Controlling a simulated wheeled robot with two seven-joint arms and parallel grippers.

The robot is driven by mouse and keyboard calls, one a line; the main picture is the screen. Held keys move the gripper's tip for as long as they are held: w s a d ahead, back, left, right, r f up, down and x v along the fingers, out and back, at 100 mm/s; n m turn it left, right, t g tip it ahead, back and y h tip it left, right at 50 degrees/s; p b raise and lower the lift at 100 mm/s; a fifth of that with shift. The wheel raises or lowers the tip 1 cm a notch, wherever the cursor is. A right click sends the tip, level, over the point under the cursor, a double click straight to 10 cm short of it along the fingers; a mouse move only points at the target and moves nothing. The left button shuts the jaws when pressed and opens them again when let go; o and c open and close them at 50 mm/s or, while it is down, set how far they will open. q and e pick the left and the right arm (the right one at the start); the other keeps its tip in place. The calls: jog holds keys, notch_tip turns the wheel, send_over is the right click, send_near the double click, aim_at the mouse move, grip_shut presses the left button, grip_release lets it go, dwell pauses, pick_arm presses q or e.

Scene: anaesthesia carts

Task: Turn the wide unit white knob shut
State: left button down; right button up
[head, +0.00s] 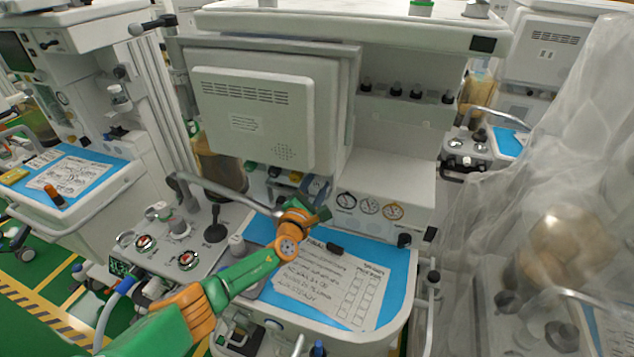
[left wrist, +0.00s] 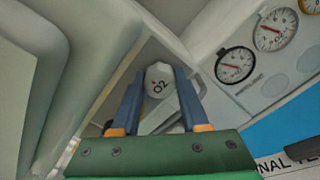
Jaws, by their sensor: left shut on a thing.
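The white knob (left wrist: 161,82), marked "O2", is between the two blue fingers of my left gripper (left wrist: 160,105) in the left wrist view. The fingers touch its sides, and the gripper is shut on it. In the head view my left gripper (head: 318,190) reaches the recess under the grey monitor of the central wide unit (head: 390,185), left of its gauges. The gripper hides the white knob there. My right gripper is not in view.
Round gauges (head: 369,206) sit just right of the gripper. A metal rail (head: 225,192) runs close by on the left. Below lies a blue work surface (head: 397,262) with a paper checklist (head: 330,284). Clear plastic sheeting (head: 585,150) drapes a cart at the right.

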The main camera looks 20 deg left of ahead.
aim_at(316, 184)
pick_arm(q)
jog(key=shift+f, duration=0.15)
jog(key=shift+c, duration=2)
grip_release()
jog(key=shift+s, duration=0.1)
jog(key=shift+s+r+p, duration=0.2)
jog(key=shift+s+p, duration=0.1)
jog(key=shift+p, duration=0.15)
jog(key=s+p, duration=0.2)
jog(key=s, duration=0.3)
jog(key=shift+s+a, duration=0.1)
jog(key=shift+s, duration=0.15)
jog(key=shift+s+f, duration=0.1)
jog(key=shift+s, duration=0.35)
